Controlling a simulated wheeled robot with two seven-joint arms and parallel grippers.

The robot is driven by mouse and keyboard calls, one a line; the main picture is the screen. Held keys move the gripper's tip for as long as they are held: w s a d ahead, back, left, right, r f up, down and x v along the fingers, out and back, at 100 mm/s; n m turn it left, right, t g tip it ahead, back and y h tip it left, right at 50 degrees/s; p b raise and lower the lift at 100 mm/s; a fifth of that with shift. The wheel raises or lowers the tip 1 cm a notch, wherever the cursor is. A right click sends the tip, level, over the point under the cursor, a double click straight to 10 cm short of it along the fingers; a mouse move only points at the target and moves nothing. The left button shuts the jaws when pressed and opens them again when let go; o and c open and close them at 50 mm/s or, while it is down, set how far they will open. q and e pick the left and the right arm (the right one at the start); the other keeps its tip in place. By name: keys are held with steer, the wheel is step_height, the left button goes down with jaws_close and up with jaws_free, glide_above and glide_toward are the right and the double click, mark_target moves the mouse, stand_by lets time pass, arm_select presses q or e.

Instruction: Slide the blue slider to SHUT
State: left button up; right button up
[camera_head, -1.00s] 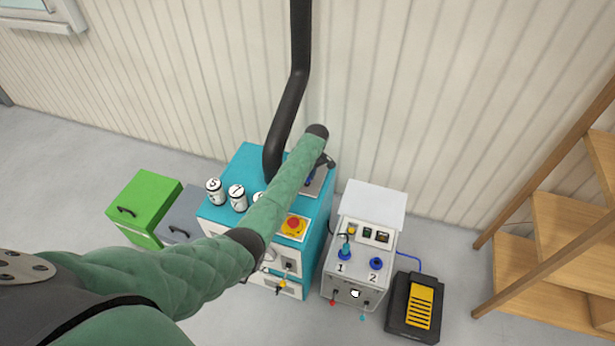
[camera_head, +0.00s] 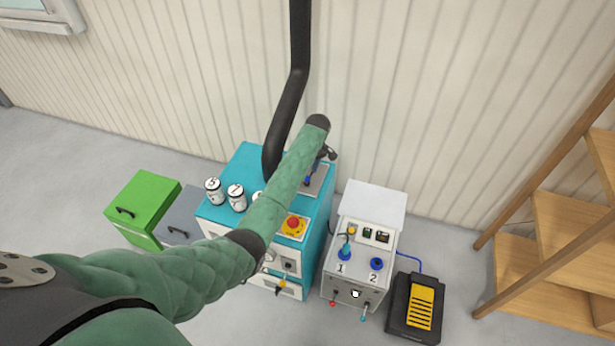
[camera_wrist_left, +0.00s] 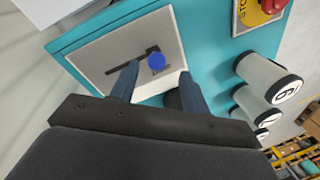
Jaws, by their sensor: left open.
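The blue slider (camera_wrist_left: 157,62) is a round knob on a slotted pale metal plate (camera_wrist_left: 105,80) on top of the teal cabinet (camera_wrist_left: 215,15). In the left wrist view it sits toward the right end of the dark slot, with small lettering beside it that I cannot read. My left gripper (camera_wrist_left: 159,72) is open, its two dark blue fingers pointing at the plate with the knob between their tips or just beyond. I cannot tell whether they touch it. In the head view my left forearm partly hides the plate (camera_head: 322,182). My right gripper is not in view.
A red emergency stop button (camera_head: 293,223) on yellow and several white numbered cylinders (camera_head: 237,197) stand on the cabinet. A black duct (camera_head: 287,115) rises behind. A grey control box (camera_head: 352,268) and a black-and-yellow pedal (camera_head: 420,305) stand to the right.

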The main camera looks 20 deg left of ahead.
arm_select(q)
steer(key=r, duration=0.2)
steer(key=r+b, duration=0.1)
steer(key=shift+w+d+r, duration=0.15)
steer(key=shift+w+r, duration=0.2)
steer(key=shift+r, duration=0.05)
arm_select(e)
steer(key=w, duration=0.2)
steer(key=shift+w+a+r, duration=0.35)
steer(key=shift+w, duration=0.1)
